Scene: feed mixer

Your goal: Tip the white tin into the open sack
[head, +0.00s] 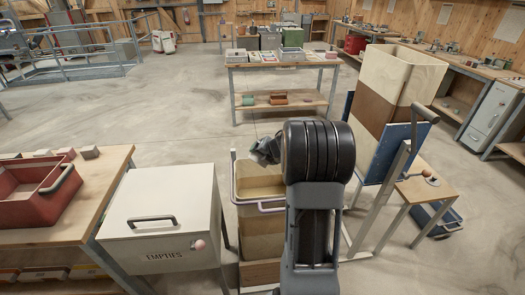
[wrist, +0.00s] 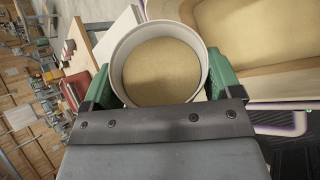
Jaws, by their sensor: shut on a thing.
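The white tin (wrist: 115,72) is between the green fingers of my gripper (wrist: 160,88) in the wrist view. Its round mouth faces the camera and a smooth tan surface shows inside. My gripper is shut on it. In the head view my arm hides the tin, and only a dark greenish part of my gripper (head: 265,150) shows at the arm's left. An open-topped cream and brown sack (head: 262,221) stands below it, with tan stuff inside and a pale lilac rail at its front. Its tan inside also shows beside the tin in the wrist view (wrist: 270,52).
A taller open cream and brown container (head: 385,120) stands at the right, by a blue panel (head: 380,150) and a lever. A white box marked EMPTIES (head: 160,215) stands left of the sack. A red tray (head: 35,200) sits on the left bench. Open floor lies beyond.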

